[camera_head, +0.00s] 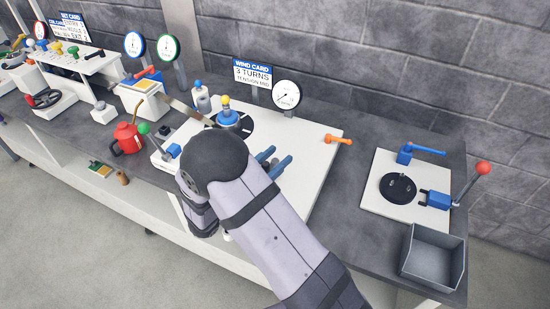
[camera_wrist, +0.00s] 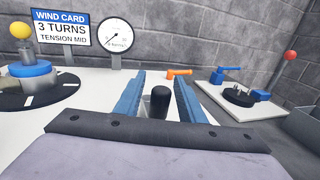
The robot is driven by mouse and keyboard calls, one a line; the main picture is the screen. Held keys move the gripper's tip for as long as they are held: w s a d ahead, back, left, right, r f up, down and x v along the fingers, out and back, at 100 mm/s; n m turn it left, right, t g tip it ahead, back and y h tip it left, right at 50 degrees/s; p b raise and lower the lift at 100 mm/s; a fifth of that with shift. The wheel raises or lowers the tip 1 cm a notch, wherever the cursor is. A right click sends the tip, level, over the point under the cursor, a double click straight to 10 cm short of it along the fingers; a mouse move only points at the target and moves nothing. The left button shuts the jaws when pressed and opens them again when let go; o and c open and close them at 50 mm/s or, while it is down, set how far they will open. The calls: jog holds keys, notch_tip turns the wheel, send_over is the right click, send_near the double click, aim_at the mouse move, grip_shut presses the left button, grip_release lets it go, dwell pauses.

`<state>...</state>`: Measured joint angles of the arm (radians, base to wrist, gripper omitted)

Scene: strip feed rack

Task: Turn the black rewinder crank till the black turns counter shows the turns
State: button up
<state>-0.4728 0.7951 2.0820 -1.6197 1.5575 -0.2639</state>
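My gripper (camera_head: 273,163) has two blue fingers, held over the white board (camera_head: 318,148). In the wrist view my gripper (camera_wrist: 160,98) is open, with an upright black knob (camera_wrist: 160,101) between its fingers and a gap on each side. The knob looks like the crank's handle; the crank's arm and base are hidden by my wrist. A wind card (camera_wrist: 61,27) reads "3 TURNS, TENSION MID". I cannot make out a turns counter reading. A black ring with white marks (camera_wrist: 70,87) surrounds a blue hub with a yellow ball (camera_wrist: 21,31).
A white round gauge (camera_head: 286,94) stands beside the card. An orange lever (camera_head: 338,139) lies to the right on the board. Farther right are a white plate with a black disc (camera_head: 398,188) and a grey bin (camera_head: 433,258). A red oil can (camera_head: 128,138) stands left.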

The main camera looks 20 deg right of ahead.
grip_shut()
jog(key=shift+s+d+n+t+y, duration=0.1)
jog(key=shift+n+t+y, duration=0.2)
jog(key=shift+n+t, duration=0.15)
jog(key=n+t+y, duration=0.2)
jog(key=d+n+t+y, duration=0.1)
jog(key=t+y, duration=0.1)
jog(key=shift+s+n+t, duration=0.1)
jog(key=shift+n+t, duration=0.15)
jog(key=shift+n, duration=0.1)
jog(key=n+t+y+p, duration=0.1)
jog(key=n+y+p, duration=0.1)
jog(key=y, duration=0.1)
jog(key=shift+d+r+t, duration=0.1)
jog(key=shift+d+t, duration=0.15)
jog(key=shift+t, duration=0.15)
jog(key=shift+n+y+p, duration=0.4)
jog(key=shift+y+p, duration=0.1)
jog(key=shift+p, duration=0.25)
jog(key=shift+t+y, duration=0.3)
grip_release()
